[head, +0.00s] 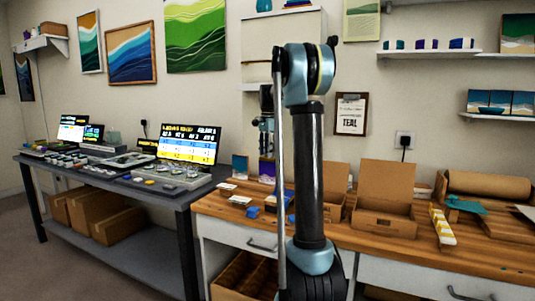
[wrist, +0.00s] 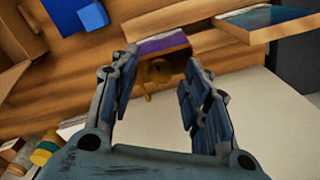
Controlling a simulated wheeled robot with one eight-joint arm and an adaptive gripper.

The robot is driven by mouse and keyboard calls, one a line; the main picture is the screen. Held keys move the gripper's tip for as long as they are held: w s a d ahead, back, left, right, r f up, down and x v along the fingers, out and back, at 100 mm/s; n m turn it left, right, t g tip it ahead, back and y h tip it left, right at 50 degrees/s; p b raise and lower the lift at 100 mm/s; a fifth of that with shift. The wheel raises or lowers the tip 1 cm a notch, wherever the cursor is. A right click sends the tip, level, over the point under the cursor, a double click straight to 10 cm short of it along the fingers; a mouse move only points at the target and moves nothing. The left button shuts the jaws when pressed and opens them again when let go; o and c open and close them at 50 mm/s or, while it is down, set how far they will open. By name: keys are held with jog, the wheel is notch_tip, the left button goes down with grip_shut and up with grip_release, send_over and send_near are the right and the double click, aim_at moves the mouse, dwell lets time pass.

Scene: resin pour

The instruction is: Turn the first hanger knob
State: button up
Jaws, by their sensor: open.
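My gripper (wrist: 160,62) is open in the wrist view, its two dark fingers spread apart. A small brass-coloured round piece with a short arm (wrist: 157,72), which looks like the hanger knob, shows between the fingertips. It sits by a purple-edged panel (wrist: 163,45). I see no finger closed on it, and cannot tell whether either finger touches it. In the head view my arm's column hides part of the gripper area; a purple and dark panel (head: 267,170) stands on the wooden bench just below it. The knob cannot be made out there.
The wooden bench (head: 350,231) holds an open cardboard box (head: 384,220) and small blue pieces (head: 253,211). In the wrist view a blue block (wrist: 93,15) lies at upper left and a blue-topped panel (wrist: 268,20) at upper right. A dark table (head: 165,190) with screens stands left.

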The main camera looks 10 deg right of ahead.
notch_tip(320, 180, up, 12)
dwell(0.6)
jog(key=s+f+n+t, duration=0.1)
jog(key=s+f+n, duration=0.35)
jog(key=s, duration=0.85)
jog(key=s+f+n, duration=0.2)
jog(key=s+f, duration=0.5)
jog(key=s, duration=0.6)
jog(key=s+f+n+t, duration=0.1)
jog(key=s+f+n, duration=0.5)
jog(key=s+f, duration=1.4)
notch_tip(320, 180, down, 4)
jog(key=shift+s+r+n, duration=0.1)
jog(key=shift+s+n, duration=0.1)
jog(key=shift+n, duration=0.15)
jog(key=shift+w+f, duration=0.2)
jog(key=shift+w, duration=0.25)
